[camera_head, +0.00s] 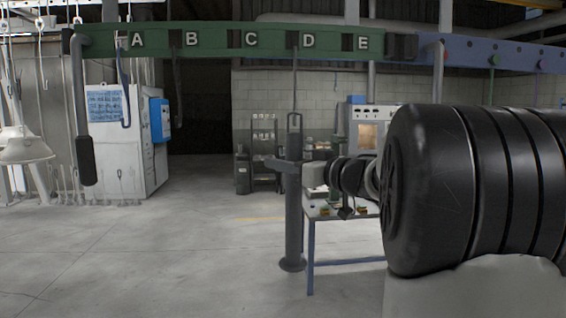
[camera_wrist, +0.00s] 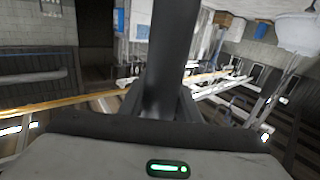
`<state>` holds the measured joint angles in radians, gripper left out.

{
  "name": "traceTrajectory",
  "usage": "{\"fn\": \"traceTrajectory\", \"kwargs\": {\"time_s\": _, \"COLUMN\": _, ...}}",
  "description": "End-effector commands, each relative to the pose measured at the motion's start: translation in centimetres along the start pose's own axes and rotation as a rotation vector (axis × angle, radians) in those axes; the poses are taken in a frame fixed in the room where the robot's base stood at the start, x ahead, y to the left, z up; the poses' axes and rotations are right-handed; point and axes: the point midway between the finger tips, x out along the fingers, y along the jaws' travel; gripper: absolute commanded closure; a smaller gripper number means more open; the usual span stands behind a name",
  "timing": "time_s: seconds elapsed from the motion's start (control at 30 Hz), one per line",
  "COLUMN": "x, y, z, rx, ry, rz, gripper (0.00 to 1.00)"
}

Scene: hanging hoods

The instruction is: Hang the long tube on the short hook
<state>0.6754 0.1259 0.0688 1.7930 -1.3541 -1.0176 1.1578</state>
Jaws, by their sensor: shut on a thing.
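The long tube (camera_head: 293,215) is dark grey and upright, with a wide flange at its lower end and a narrow loop at its top. My gripper (camera_head: 296,168) is shut on the tube around its upper part. In the wrist view the tube (camera_wrist: 172,50) runs up between the fingers. A thin hook rod (camera_head: 295,85) comes down from the green beam at D to the loop. I cannot tell whether it passes through the loop or only lines up with it. Other hooks hang at A (camera_head: 123,90) and B (camera_head: 177,85); which is the short hook is unclear.
The green beam (camera_head: 215,40) lettered A to E spans the top, with a blue beam (camera_head: 490,52) at right. A dark padded bar (camera_head: 86,160) hangs at left. A workbench (camera_head: 340,212) stands behind the tube. Floor at left is clear.

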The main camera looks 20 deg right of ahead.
Motion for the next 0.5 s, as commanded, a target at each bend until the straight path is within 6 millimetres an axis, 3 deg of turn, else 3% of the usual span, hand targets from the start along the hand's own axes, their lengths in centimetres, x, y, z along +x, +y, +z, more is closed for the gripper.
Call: {"fn": "traceTrajectory", "kwargs": {"time_s": 0.5, "x": 0.0, "y": -0.03, "z": 0.9, "rx": 0.001, "ry": 0.003, "rz": 0.0, "gripper": 1.0}}
